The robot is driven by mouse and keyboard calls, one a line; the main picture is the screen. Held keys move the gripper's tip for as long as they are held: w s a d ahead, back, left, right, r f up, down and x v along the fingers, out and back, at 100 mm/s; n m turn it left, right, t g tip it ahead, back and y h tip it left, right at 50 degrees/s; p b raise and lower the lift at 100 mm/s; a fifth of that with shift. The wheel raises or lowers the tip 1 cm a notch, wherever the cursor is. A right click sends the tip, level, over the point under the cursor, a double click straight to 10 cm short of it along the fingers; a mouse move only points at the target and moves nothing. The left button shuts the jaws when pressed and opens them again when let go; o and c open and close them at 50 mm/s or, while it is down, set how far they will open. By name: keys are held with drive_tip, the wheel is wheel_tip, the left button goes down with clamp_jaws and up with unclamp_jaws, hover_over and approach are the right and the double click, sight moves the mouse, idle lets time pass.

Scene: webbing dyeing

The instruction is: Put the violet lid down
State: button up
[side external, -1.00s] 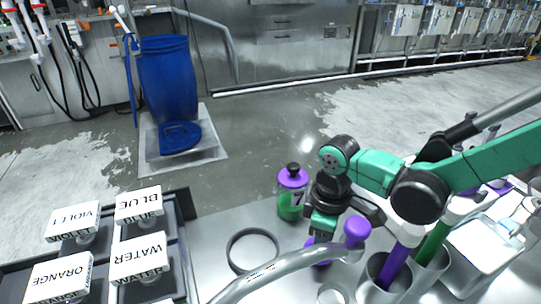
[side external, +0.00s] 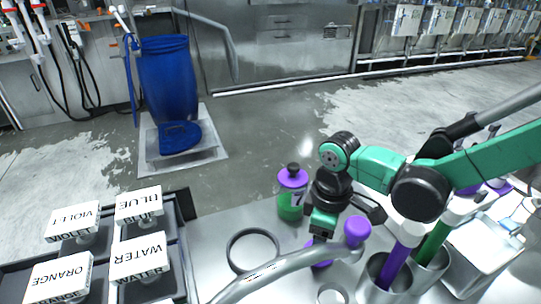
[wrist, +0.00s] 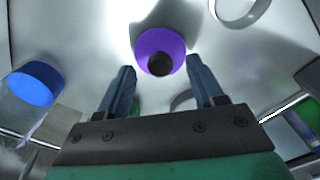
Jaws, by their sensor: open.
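A violet lid (wrist: 150,42) with a black knob (wrist: 160,64) shows in the wrist view, beyond and between my fingertips and apart from both. My gripper (wrist: 160,75) is open, with nothing between its fingers. In the side view my gripper (side external: 345,222) hangs over the steel table. A violet piece (side external: 321,262) lies below it, partly hidden by a steel pipe; it looks like the lid. A green jar (side external: 291,206) with a violet top and black knob stands to the left of the gripper.
A dark ring (side external: 231,250) lies on the table left of the gripper. A rounded violet piece (side external: 357,231) is close at its right. Metal cups with violet (side external: 397,262) and green (side external: 434,243) pieces stand further right. The curved pipe (side external: 290,262) crosses the foreground. Labelled blocks (side external: 138,258) stand at left.

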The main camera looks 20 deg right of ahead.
wheel_tip(320, 180, up, 11)
drive_tip(key=s+d+m+t, duration=0.2)
drive_tip(key=d+m+t, duration=0.5)
drive_tip(key=d, duration=0.6)
drive_tip(key=shift+s+d+f+m, duration=0.15)
drive_tip(key=shift+s+d+m, duration=0.2)
drive_tip(key=shift+m, duration=0.65)
